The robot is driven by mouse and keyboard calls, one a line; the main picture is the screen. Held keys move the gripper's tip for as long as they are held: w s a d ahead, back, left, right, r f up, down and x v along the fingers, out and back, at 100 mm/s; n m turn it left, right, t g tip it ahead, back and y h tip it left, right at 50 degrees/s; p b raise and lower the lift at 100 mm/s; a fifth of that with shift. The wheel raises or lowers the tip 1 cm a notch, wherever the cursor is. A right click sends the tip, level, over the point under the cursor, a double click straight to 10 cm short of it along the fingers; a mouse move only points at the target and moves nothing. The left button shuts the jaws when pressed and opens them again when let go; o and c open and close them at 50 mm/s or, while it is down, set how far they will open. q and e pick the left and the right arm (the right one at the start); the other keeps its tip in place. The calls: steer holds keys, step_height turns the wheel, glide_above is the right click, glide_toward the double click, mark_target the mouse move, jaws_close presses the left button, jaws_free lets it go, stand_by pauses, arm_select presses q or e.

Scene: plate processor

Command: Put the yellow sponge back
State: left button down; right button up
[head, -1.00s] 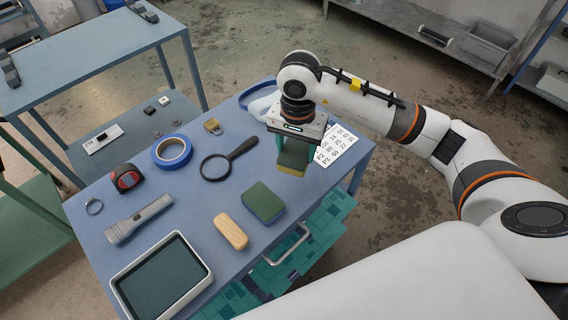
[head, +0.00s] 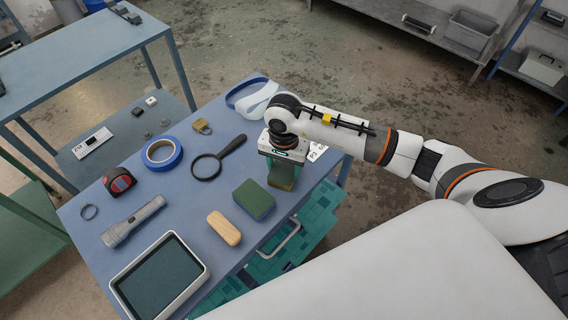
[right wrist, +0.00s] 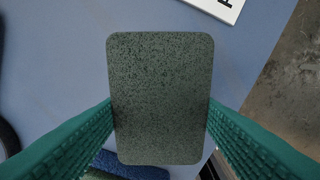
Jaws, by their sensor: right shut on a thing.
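A sponge with a dark green, speckled top (right wrist: 160,95) is held between the teal fingers of my right gripper (head: 283,178). In the head view it is mostly hidden under the wrist, just at or above the blue table near its right edge. I cannot tell whether it touches the table. A second sponge (head: 254,199), with a green top, lies on the table left of and nearer than my right gripper, apart from it. My left gripper is not in view.
The blue table (head: 200,190) also bears a wooden block (head: 224,228), a magnifying glass (head: 207,166), blue tape (head: 162,154), a padlock (head: 202,126), a flashlight (head: 132,221), a tape measure (head: 118,181) and a tray (head: 160,278).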

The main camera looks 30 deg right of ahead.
mark_target(284, 168)
steer(key=shift+f, duration=0.1)
steer(key=o, duration=0.4)
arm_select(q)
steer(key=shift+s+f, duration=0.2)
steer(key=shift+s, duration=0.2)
arm_select(e)
steer(key=o, duration=0.5)
steer(key=shift+r, duration=0.25)
arm_select(q)
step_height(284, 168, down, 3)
steer(key=b, duration=0.3)
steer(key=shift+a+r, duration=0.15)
arm_select(e)
step_height(284, 168, up, 12)
steer(key=shift+f, duration=0.1)
